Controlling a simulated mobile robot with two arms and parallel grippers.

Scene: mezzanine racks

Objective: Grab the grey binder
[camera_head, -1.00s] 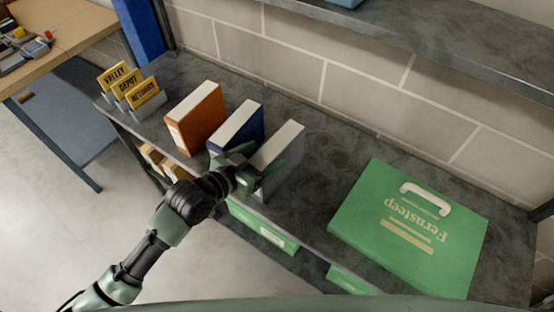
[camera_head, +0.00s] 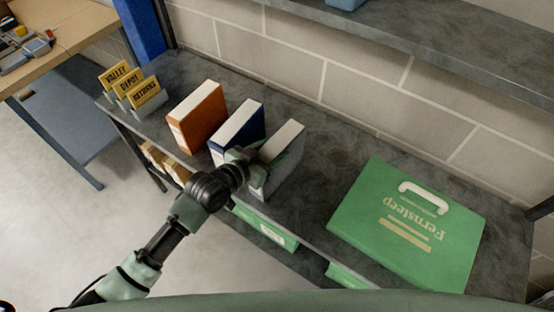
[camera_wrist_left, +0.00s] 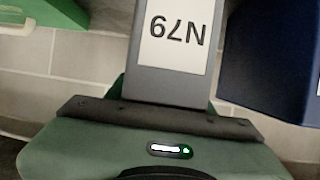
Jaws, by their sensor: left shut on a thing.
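The grey binder (camera_head: 283,157) stands upright on the dark shelf (camera_head: 317,165), to the right of a blue binder and an orange one. My left gripper (camera_head: 255,165) is at its front spine and shut on it; the fingers are partly hidden by the wrist. In the left wrist view the grey binder (camera_wrist_left: 168,80) rises from between the jaws, its white label reading N79 upside down. My right gripper is not in view.
The blue binder (camera_head: 238,128) stands close on the left of the grey one, with the orange binder (camera_head: 197,116) beyond it. A large green Fernsteep case (camera_head: 408,230) lies to the right. Yellow signs (camera_head: 130,84) stand at the far left. An upper shelf (camera_head: 450,50) overhangs the back.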

